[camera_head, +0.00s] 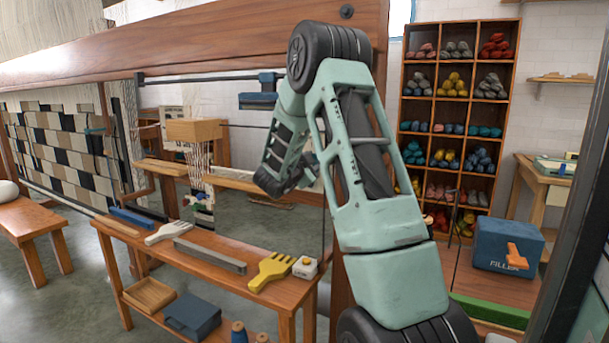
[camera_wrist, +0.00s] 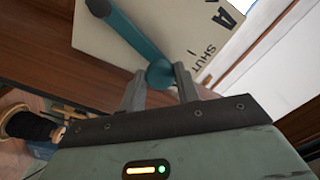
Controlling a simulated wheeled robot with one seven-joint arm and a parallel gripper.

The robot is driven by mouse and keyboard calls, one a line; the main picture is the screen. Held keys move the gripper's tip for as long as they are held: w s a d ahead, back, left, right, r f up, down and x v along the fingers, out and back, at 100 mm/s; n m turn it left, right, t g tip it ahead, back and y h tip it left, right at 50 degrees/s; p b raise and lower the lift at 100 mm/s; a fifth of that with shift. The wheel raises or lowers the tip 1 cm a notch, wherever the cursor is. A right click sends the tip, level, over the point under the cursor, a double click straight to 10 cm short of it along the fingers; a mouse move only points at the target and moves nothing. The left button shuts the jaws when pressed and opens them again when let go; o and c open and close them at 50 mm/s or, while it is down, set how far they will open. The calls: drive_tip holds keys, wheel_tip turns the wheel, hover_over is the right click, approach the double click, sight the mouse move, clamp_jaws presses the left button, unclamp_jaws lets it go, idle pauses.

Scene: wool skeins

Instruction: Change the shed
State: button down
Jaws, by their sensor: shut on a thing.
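In the wrist view a teal lever (camera_wrist: 132,38) slants down from the upper left and ends in a round teal knob (camera_wrist: 160,74). My gripper (camera_wrist: 160,86) has one grey finger on each side of the knob and is shut on it. Behind the lever is a pale plate (camera_wrist: 97,42) with a black letter A and the word SHUT, partly cut off by the frame. In the head view my arm covers the area around the lever, and I cannot make out my fingertips there. The wooden loom frame (camera_head: 190,42) stands behind my arm.
A blue box (camera_head: 507,248) stands at right. Shelves (camera_head: 459,110) of wool stand behind.

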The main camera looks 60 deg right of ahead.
drive_tip(key=shift+s+f+m+b, duration=0.45)
drive_tip(key=shift+s+m+b, duration=0.5)
drive_tip(key=shift+b, duration=0.65)
drive_tip(key=shift+w, duration=0.15)
drive_tip(key=c, duration=1)
unclamp_jaws()
drive_tip(key=shift+r, duration=0.1)
drive_tip(key=a, duration=0.5)
drive_tip(key=s+a, duration=0.1)
drive_tip(key=a, duration=0.5)
drive_tip(key=a+b, duration=0.1)
drive_tip(key=a, duration=0.5)
drive_tip(key=shift+s+a, duration=0.15)
drive_tip(key=shift+s, duration=0.15)
